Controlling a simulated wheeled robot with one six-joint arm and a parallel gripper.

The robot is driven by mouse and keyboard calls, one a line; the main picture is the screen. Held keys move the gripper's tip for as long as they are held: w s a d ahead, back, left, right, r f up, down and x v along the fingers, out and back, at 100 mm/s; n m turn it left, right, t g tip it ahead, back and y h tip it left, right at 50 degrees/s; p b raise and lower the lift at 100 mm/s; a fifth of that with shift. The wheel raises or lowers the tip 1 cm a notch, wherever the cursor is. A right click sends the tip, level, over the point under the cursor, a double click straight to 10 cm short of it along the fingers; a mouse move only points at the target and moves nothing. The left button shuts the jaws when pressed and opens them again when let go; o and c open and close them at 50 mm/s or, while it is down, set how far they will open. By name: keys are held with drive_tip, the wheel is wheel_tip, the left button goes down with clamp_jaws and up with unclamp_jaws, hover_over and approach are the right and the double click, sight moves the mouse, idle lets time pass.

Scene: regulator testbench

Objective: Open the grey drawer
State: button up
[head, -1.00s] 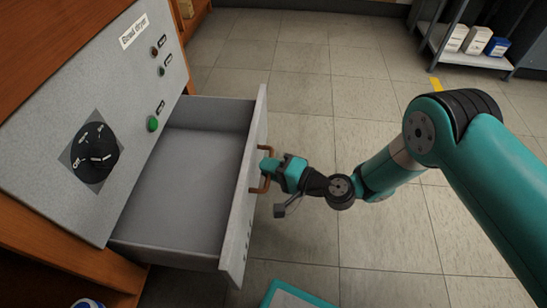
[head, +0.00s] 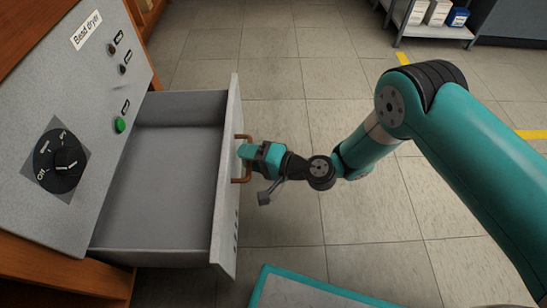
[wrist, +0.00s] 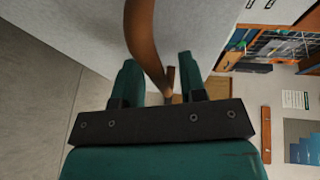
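The grey drawer (head: 165,180) is pulled well out of the grey panel unit, and its empty inside shows in the head view. Its front (head: 226,190) has a copper-brown bar handle (head: 240,179). My gripper (head: 247,152) is at this handle, on the outer side of the drawer front. In the wrist view the handle (wrist: 143,40) passes between the two teal fingers (wrist: 158,78). The fingers stand apart, with a gap visible beside the handle. Whether one finger touches it cannot be told.
The control panel (head: 70,130) has a black dial (head: 60,165), a green button (head: 119,124) and a "Bead dryer" label. A teal-edged surface (head: 310,290) lies at the bottom. A shelf (head: 435,30) with boxes stands at the back right. The tiled floor beyond the drawer is clear.

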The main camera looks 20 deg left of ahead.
drive_tip(key=s+d+r+p, duration=0.1)
drive_tip(key=d+r+p, duration=0.2)
drive_tip(key=d+p, duration=1.2)
drive_tip(key=shift+d, duration=1.05)
